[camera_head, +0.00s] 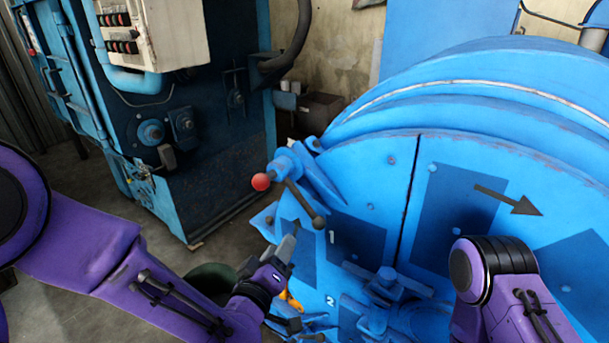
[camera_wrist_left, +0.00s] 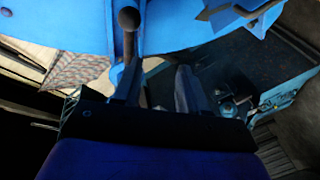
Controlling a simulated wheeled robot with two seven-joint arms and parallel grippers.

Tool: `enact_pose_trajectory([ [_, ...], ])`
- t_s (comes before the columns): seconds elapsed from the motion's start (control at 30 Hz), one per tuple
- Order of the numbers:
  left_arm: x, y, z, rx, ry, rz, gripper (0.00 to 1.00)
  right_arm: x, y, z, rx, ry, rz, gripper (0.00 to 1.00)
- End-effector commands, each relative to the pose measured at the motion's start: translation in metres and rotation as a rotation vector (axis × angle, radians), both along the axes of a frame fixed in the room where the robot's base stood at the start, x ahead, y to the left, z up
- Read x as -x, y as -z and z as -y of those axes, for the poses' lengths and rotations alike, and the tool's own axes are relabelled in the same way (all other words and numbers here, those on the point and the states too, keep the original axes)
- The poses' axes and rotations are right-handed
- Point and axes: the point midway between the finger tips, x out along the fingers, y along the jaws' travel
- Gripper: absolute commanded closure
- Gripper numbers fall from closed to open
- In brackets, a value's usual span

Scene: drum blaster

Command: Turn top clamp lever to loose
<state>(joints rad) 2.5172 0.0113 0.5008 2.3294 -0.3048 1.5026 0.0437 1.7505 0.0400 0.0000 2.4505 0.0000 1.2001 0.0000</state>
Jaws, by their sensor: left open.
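The top clamp lever (camera_head: 303,200) sits at the upper left edge of the blue drum door, beside the number 1 panel. It is a dark rod slanting down to the right, with a dark ball at its lower end and a red ball (camera_head: 261,182) on the clamp's left. My left gripper (camera_head: 289,243) is open, just below and left of the dark ball, and appears empty. In the left wrist view, the dark ball (camera_wrist_left: 128,17) shows beyond the left finger of the gripper (camera_wrist_left: 160,78). Contact cannot be told. My right gripper is out of view.
The blue drum door (camera_head: 375,190) fills the right, with an arrow (camera_head: 508,200) and a lower clamp (camera_head: 380,295). An orange part (camera_head: 291,300) shows below my left gripper. A blue machine with a control box (camera_head: 150,35) stands at back left. Floor between them is open.

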Motion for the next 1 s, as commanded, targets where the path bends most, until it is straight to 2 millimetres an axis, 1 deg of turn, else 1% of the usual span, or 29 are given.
enact_pose_trajectory([
  [0.03, -0.001, -0.027, 0.008, 0.017, 0.017, 0.041, 0.58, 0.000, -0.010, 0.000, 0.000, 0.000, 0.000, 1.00],
  [0.1, -0.001, -0.044, 0.015, 0.033, 0.032, 0.075, 0.58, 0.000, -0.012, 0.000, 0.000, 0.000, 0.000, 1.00],
  [0.17, -0.005, -0.049, 0.019, 0.039, 0.036, 0.086, 0.58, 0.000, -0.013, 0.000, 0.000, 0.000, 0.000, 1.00],
  [0.27, -0.020, -0.049, 0.024, 0.038, 0.036, 0.085, 0.58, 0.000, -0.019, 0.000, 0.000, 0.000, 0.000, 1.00],
  [0.5, -0.071, -0.049, 0.041, 0.037, 0.033, 0.084, 0.58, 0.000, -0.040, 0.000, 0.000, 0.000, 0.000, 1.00],
  [0.6, -0.087, -0.048, 0.046, 0.037, 0.032, 0.083, 0.58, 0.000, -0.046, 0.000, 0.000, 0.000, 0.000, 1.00],
  [0.77, -0.099, -0.046, 0.050, 0.037, 0.032, 0.083, 0.58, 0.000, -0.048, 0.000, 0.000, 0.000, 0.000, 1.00],
  [1.0, -0.100, -0.045, 0.050, 0.037, 0.033, 0.083, 0.58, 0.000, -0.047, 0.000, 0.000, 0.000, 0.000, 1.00],
])
